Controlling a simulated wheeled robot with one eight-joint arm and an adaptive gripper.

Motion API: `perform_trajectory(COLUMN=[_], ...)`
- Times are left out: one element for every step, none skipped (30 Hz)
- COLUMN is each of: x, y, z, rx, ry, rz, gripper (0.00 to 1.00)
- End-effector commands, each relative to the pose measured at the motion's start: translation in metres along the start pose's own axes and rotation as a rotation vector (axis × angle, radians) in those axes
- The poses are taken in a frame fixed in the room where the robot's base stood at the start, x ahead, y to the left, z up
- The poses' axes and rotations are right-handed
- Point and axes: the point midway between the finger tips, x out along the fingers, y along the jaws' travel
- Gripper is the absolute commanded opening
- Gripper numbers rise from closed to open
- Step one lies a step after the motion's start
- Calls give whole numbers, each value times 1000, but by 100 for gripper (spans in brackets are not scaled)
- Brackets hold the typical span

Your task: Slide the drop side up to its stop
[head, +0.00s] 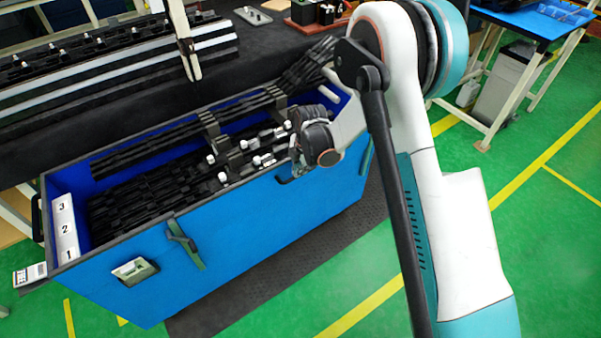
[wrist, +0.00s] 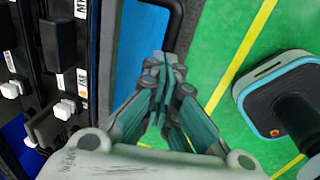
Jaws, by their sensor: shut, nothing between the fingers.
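The blue drop side (head: 220,240) forms the long front wall of a blue crate. Its dark top edge runs from the lower left up to my gripper at the right. My gripper (wrist: 163,75) is shut and empty, with its fingertips together. In the head view my gripper (head: 296,165) is over the right part of the top edge, partly hidden by my wrist. In the wrist view the fingers point at a blue panel (wrist: 137,48) with a dark border; I cannot tell whether they touch it.
The crate holds several black trim strips (head: 150,195) with white clips. Label cards numbered 1 to 3 (head: 65,228) stand at its left end. A black bench (head: 262,60) lies behind. Green floor is open in front and to the right, with a blue-topped table (head: 525,22) at upper right.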

Motion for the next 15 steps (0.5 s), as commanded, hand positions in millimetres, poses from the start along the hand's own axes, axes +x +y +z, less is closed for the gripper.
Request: perform_trajectory(x=[1,1,1,2,2,2,2,2,2,2,2,2,1,1,0], y=[0,0,0,0,-1,-1,-1,-1,-1,-1,-1,-1,-1,-1,-1], z=[0,0,0,0,0,0,0,0,0,0,0,0,0,0,0], rx=[0,0,0,0,0,0,0,0,0,0,0,0,0,0,0], ry=[0,0,0,0,1,1,1,1,1,1,1,1,1,1,1], rz=[0,-1,-1,-1,-1,-2,-2,-2,-2,-2,-2,-2,-2,-2,-2], gripper=[13,20,29,31,31,31,31,31,31,31,31,31,31,31,31])
